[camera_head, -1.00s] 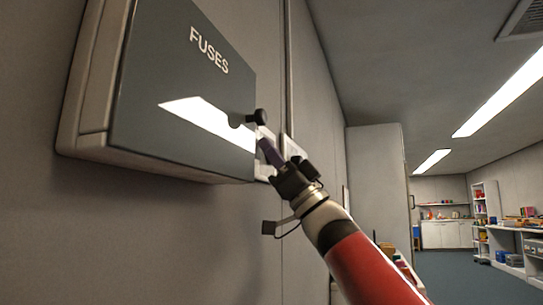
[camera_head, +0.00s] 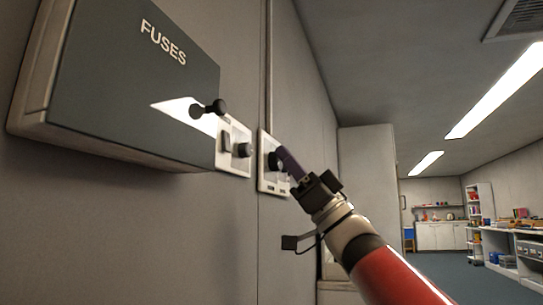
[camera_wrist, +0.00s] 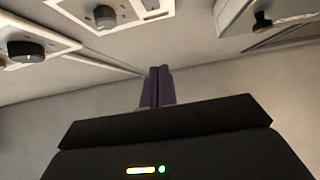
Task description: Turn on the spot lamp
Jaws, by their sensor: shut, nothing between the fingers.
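No lamp shows that I can make out. In the wrist view the fingers (camera_wrist: 157,72) are apart from both knobs in the picture, the first plate's knob (camera_wrist: 104,15) and the second plate's (camera_wrist: 25,50). Contact cannot be told.
A grey fuse box (camera_head: 130,85) marked FUSES juts from the wall at left, with a black handle knob (camera_head: 209,109). A tall pale cabinet (camera_head: 368,175) stands beyond my arm. Shelves (camera_head: 480,215) are far right, with open floor before them.

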